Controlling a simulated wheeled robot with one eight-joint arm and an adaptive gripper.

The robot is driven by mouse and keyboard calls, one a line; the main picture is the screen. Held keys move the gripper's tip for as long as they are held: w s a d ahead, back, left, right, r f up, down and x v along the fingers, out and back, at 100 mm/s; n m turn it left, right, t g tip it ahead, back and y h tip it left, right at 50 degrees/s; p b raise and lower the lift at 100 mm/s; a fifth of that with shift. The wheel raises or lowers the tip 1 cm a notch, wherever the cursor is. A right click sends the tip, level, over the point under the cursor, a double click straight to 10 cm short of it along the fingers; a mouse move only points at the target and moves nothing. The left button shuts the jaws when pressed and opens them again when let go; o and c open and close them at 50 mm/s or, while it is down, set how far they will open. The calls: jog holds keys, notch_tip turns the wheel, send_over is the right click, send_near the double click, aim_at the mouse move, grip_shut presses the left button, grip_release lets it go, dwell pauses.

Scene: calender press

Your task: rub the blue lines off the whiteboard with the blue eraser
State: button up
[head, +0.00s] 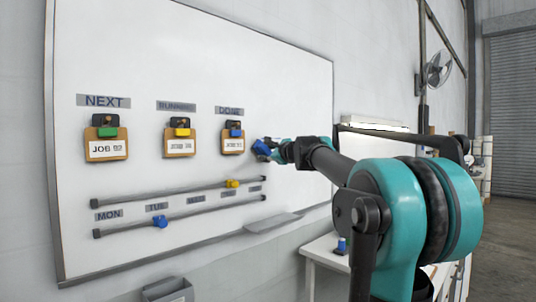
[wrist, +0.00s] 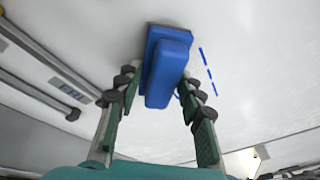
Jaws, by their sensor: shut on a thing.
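The whiteboard (head: 290,85) fills the wall on the left of the head view. My gripper (head: 271,148) is at its lower right part, right of the DONE clipboard. It is shut on the blue eraser (head: 262,148). In the wrist view the eraser (wrist: 166,62) sits between the two fingers, its pad side toward the board; I cannot tell whether it touches. Blue lines (wrist: 208,68) show as short dashes on the board just right of the eraser. The eraser hides the board behind it. The blue lines cannot be made out in the head view.
Clipboards (head: 106,147) hang in a row left of my gripper. Two grey rails (head: 180,188) with a yellow slider (head: 232,184) and a blue slider (head: 160,222) run below them. A grey tray (head: 272,223) juts from the board's lower edge. A white table (head: 322,250) stands below right.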

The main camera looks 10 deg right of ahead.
jog(key=shift+w+a, duration=0.25)
jog(key=shift+w, duration=0.1)
jog(key=shift+w+d, duration=0.45)
jog(key=shift+d, duration=0.3)
jog(key=shift+w+d, duration=0.45)
jog(key=shift+d, duration=0.25)
jog(key=shift+w+d+r, duration=0.95)
jog(key=shift+w+d, duration=2.05)
jog(key=shift+d, duration=0.95)
jog(key=shift+s+a, duration=1.3)
jog(key=shift+a, duration=0.5)
jog(key=shift+s+a, duration=1.35)
jog(key=shift+a, duration=0.5)
jog(key=shift+s+a, duration=1.3)
jog(key=shift+a, duration=0.5)
jog(key=shift+r, duration=0.95)
jog(key=w+d, duration=0.6)
jog(key=d, duration=0.2)
jog(key=shift+d, duration=0.25)
